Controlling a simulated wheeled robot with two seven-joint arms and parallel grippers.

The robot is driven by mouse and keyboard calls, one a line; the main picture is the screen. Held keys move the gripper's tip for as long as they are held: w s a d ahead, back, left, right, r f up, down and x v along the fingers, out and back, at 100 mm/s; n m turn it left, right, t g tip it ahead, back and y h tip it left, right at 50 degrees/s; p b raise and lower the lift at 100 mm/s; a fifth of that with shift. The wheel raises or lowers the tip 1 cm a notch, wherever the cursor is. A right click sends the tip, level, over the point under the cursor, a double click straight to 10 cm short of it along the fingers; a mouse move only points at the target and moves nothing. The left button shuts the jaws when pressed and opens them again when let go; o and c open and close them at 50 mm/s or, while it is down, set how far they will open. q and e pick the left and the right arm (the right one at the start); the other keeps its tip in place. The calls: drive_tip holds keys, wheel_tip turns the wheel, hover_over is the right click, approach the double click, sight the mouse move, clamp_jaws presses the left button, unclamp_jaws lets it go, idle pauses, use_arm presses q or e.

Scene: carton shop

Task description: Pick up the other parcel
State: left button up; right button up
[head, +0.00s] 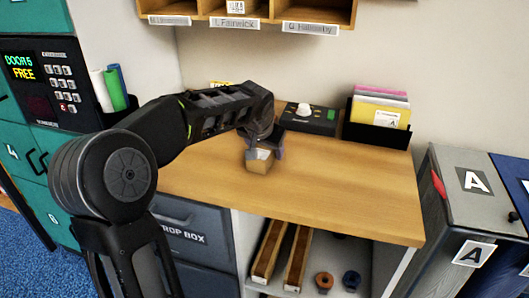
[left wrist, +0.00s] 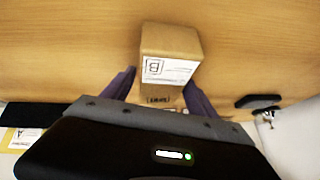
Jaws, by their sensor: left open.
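A small brown cardboard parcel (head: 260,161) sits on the wooden counter (head: 340,200). In the left wrist view the parcel (left wrist: 170,45) shows a white label with a boxed letter B. My left gripper (head: 265,150) is over the parcel from above. In the left wrist view its two fingers (left wrist: 160,88) are open, one on each side of the parcel's near part; I cannot tell whether they touch it. My right gripper is not in view.
A dark device with a white knob (head: 304,112) and a black holder with envelopes (head: 378,134) stand at the counter's back. Name-labelled pigeonholes (head: 235,22) hang above. Grey and blue bins (head: 470,190) stand at the right. The counter's front right is clear.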

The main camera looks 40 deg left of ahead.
use_arm(q)
drive_tip(key=shift+c, duration=0.5)
drive_tip(key=c, duration=1.3)
